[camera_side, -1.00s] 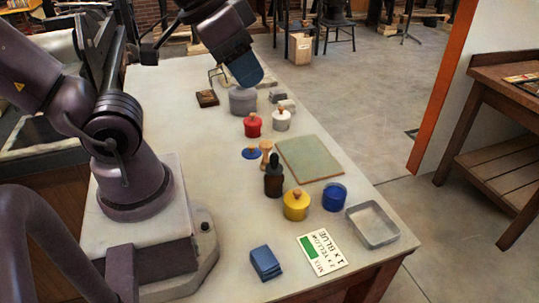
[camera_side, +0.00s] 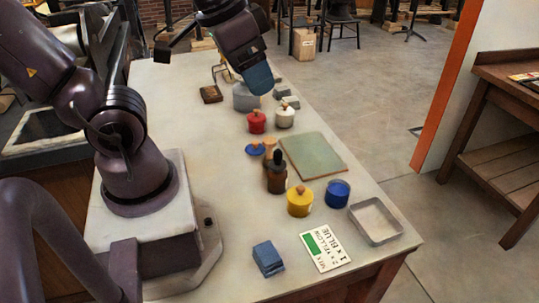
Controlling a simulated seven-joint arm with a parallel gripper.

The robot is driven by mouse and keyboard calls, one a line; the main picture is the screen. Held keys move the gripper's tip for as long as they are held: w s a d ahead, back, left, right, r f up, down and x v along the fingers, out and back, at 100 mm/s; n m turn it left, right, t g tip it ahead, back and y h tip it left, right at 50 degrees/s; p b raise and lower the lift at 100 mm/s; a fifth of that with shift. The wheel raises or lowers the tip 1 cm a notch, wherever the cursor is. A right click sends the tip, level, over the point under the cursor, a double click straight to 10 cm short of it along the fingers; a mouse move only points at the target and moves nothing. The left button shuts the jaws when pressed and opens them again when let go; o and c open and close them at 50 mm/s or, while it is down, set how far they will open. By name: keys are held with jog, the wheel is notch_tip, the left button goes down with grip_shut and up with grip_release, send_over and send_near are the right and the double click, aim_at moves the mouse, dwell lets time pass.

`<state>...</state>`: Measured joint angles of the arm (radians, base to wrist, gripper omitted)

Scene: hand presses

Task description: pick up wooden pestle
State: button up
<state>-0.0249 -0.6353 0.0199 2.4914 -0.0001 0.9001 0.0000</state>
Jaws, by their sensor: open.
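The wooden pestle (camera_side: 270,145) appears to be the small tan, waisted piece standing upright mid-table. Its lower part is hidden by the dark brown bottle (camera_side: 276,180) in front of it.
A blue lid (camera_side: 255,150) lies left of the pestle. Red (camera_side: 256,121), white (camera_side: 285,116) and yellow (camera_side: 299,201) lidded pots, a blue cup (camera_side: 337,193), a green mat (camera_side: 325,158) and a grey tray (camera_side: 376,218) stand around.

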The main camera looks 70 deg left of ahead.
jog(key=w+a+f+n+g, duration=0.3)
jog(key=w+a+f+n, duration=0.1)
jog(key=a+f, duration=0.15)
jog(key=n+g+y, duration=0.1)
jog(key=n+g, duration=0.1)
jog(key=n, duration=1.4)
send_near(270, 140)
jog(key=f, duration=0.4)
jog(key=s+f, duration=0.1)
jog(key=f, duration=0.1)
jog(key=shift+a+f, duration=0.1)
jog(key=shift+a, duration=0.2)
jog(key=shift+w+a+f, duration=0.1)
jog(key=shift+a+f, duration=0.05)
jog(key=shift+f, duration=1.35)
jog(key=shift+w+a+f, duration=0.1)
jog(key=shift+a+f, duration=0.05)
jog(key=shift+f, duration=1.3)
jog(key=shift+c, duration=0.5)
jog(key=c, duration=0.9)
